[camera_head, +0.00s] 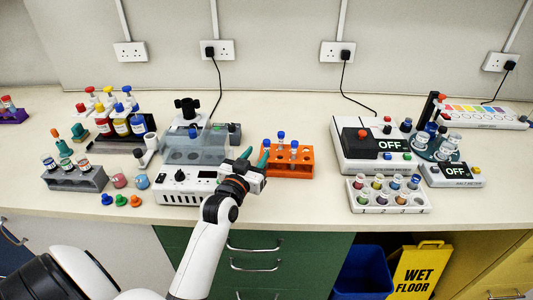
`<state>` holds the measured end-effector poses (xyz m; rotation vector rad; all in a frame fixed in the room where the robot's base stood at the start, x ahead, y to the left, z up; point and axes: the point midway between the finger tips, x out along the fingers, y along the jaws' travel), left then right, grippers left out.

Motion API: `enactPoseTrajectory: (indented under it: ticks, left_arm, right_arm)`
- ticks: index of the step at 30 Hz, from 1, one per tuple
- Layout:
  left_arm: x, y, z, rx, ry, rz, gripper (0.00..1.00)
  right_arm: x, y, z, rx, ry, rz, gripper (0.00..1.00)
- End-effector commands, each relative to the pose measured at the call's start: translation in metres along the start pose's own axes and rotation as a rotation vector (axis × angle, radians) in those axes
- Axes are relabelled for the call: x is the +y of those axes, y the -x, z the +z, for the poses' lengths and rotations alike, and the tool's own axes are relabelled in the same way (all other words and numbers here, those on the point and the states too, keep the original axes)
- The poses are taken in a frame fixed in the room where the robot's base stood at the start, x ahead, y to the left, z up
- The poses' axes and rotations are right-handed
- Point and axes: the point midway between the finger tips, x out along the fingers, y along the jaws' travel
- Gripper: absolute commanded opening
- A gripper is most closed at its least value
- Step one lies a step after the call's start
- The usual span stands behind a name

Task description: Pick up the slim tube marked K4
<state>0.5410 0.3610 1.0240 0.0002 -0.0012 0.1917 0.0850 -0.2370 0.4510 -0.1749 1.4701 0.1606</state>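No K4 marking is readable at this size, so I cannot tell which tube carries it. Slim blue-capped tubes (281,140) stand upright in an orange rack (290,170) right of the centre. A grey rack (75,181) at the left holds several labelled tubes (65,160). My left gripper (255,156) reaches in over the bench, just left of the orange rack and by the right end of a white device. Its two fingers point away from me and stand apart, with nothing seen between them. My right gripper is not in view.
The white device (180,197) with a clear lid stands beside my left gripper. Small coloured stoppers (121,200) lie at the front left. A numbered white tray (390,209) of vials and a large OFF instrument (365,160) stand to the right. Bench between orange rack and tray is clear.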

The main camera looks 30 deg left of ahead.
Motion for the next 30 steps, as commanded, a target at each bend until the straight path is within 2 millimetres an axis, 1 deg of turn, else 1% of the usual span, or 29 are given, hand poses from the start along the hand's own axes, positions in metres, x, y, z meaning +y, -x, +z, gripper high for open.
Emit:
enactPoseTrajectory:
  ticks: [1, 3, 6, 11, 14, 18, 21, 24, 30]
  left_arm:
    - [0.0, 0.0, -0.011, 0.004, 0.0, -0.002, 0.37]
    - [0.0, 0.0, -0.022, 0.004, 0.0, -0.001, 0.37]
    - [0.0, -0.012, -0.019, -0.002, 0.0, -0.001, 0.37]
    - [0.0, -0.021, -0.019, -0.001, 0.0, -0.001, 0.37]
    - [0.0, -0.034, -0.018, 0.0, 0.002, -0.001, 0.37]
    - [0.0, -0.057, -0.018, -0.001, -0.001, -0.001, 0.37]
    - [-0.001, -0.068, -0.019, 0.0, 0.0, -0.002, 0.37]
    - [-0.001, -0.074, -0.02, 0.001, 0.0, -0.002, 0.37]
    - [-0.001, -0.075, -0.02, 0.001, 0.0, -0.001, 0.37]
  right_arm:
    - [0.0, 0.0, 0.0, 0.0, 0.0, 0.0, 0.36]
    - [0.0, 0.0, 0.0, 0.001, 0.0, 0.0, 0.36]
    - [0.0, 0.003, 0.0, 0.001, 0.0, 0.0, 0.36]
    - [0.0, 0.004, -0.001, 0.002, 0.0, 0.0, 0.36]
    - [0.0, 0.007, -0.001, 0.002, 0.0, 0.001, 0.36]
    - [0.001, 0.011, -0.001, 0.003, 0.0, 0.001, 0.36]
    - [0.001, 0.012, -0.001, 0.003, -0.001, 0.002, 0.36]
    - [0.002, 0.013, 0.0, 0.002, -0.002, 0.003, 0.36]
    - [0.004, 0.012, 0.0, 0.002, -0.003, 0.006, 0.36]
